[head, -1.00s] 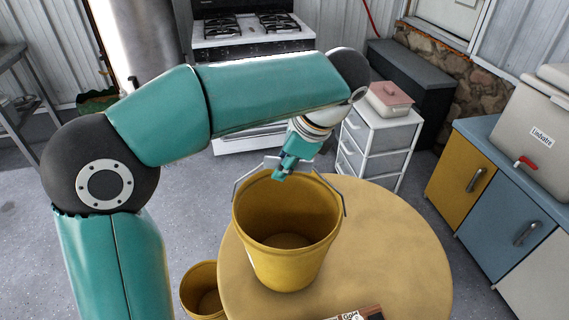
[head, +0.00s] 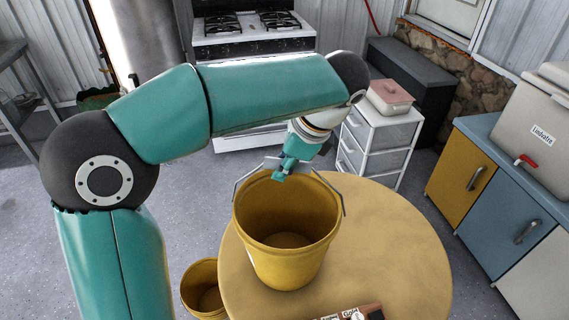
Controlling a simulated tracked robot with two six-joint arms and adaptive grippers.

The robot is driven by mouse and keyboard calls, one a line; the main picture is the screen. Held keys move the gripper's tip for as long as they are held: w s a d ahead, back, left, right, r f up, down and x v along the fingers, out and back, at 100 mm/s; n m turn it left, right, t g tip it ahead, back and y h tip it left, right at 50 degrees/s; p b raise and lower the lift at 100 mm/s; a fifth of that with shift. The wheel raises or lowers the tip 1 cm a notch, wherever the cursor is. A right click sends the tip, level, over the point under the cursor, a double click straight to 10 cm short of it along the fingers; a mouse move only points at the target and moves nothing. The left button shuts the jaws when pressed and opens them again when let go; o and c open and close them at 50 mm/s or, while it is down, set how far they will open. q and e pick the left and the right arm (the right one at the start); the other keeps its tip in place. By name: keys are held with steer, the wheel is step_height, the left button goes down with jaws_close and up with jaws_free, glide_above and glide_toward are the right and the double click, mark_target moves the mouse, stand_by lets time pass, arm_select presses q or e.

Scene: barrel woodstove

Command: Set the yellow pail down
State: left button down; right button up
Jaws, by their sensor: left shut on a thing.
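The yellow pail (head: 288,258) is upright over the left part of the round tan table (head: 400,250). I cannot tell whether its base touches the tabletop. Its wire handle (head: 238,186) stands up over the rim. My left gripper (head: 281,172) is above the pail's far rim and shut on the handle. The fingertips are small in view and partly cover the grip. My right gripper is not in view.
A second yellow pail (head: 203,290) stands lower, left of the table. A small box with labels (head: 352,313) lies at the table's near edge. A white drawer unit (head: 378,145) with a pink-lidded container (head: 390,97) stands behind. The table's right side is clear.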

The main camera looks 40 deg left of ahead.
arm_select(q)
steer(key=shift+f, duration=0.5)
steer(key=c, duration=0.9)
jaws_free()
steer(key=v, duration=1.2)
